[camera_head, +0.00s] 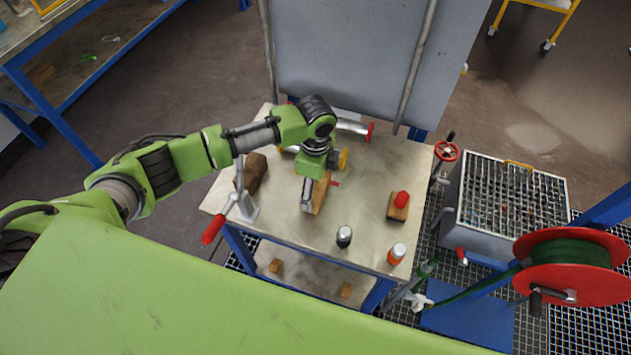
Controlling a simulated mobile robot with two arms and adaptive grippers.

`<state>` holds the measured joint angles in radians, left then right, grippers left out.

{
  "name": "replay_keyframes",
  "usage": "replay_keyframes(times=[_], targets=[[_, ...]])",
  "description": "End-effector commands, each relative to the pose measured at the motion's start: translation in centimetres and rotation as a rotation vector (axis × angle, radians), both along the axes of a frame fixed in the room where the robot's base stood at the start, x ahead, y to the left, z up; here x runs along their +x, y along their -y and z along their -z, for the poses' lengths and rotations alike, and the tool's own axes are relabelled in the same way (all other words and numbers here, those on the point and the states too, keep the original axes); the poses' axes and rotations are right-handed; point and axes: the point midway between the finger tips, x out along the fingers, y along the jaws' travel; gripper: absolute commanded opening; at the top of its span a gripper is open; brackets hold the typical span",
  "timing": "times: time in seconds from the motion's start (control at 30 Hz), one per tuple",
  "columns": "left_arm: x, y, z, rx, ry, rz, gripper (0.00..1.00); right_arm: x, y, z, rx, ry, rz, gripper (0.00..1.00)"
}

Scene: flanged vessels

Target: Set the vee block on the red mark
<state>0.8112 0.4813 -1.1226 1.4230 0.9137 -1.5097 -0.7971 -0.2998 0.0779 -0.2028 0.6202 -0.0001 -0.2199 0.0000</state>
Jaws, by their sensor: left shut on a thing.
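My left arm reaches in from the left over the steel-topped table (285,215). My left gripper (309,203) points down and is shut on a tan, wood-like block (321,193), which I take to be the vee block. The gripper's grey finger hides part of the block, and I cannot tell whether the block touches the tabletop. A small red patch (335,183) shows just right of the block; it may be part of the red mark, but it is too small to tell. My right gripper is not in view.
A dark brown block (256,170) and a red-handled clamp (215,228) are at left. A wooden block with a red top (398,206), a dark bottle (344,237) and an orange bottle (396,254) stand at right. Flanged pipework is behind the gripper. The front middle tabletop is clear.

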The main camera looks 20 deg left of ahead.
Motion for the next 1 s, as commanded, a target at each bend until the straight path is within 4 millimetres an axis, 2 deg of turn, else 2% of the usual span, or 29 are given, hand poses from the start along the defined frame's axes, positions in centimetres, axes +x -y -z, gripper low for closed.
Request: replay_keyframes(times=[0.13,1.0], targets=[[0.04,0.04,0.63,-0.001,0.001,0.000,0.52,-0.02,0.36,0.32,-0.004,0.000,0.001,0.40],[0.05,0.06,1.30,-0.002,0.001,0.000,0.52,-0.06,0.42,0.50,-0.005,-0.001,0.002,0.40]])
